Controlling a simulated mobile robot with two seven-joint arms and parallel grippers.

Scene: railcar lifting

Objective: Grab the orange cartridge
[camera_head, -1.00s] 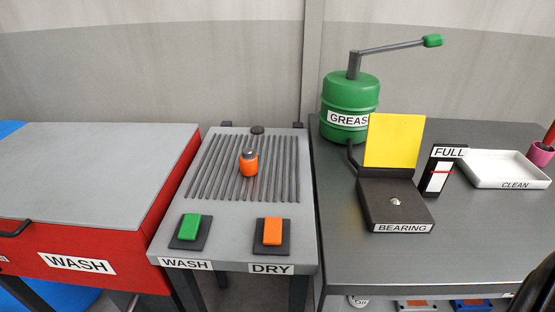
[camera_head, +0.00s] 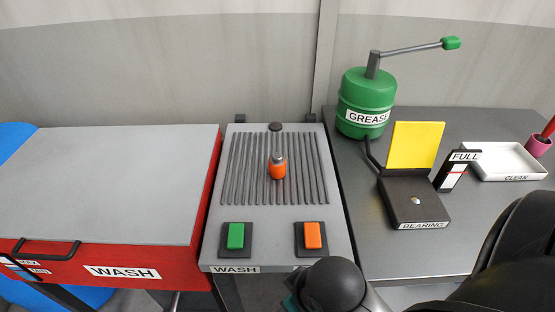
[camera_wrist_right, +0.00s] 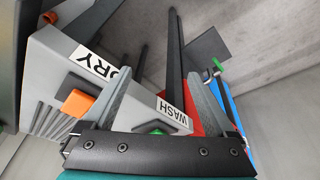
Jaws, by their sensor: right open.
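The orange cartridge (camera_head: 277,168) has a grey cap and stands upright on the ribbed top of the grey wash/dry stand (camera_head: 215,212) in the head view. My right arm reaches in from the lower right, in front of the stand, with the gripper itself largely cut off below the frame. In the right wrist view my right gripper (camera_wrist_right: 160,74) is open, its two grey fingers spread apart with nothing between them. It points toward the front of the stand, low and apart from the cartridge. My left gripper is not in view.
Green (camera_head: 236,235) and orange (camera_head: 313,235) buttons sit at the stand's front. The red wash box (camera_head: 190,260) with a grey lid stands left. Right, a dark table holds the green grease pump (camera_head: 366,95), bearing fixture (camera_head: 412,200) and white clean tray (camera_head: 492,175).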

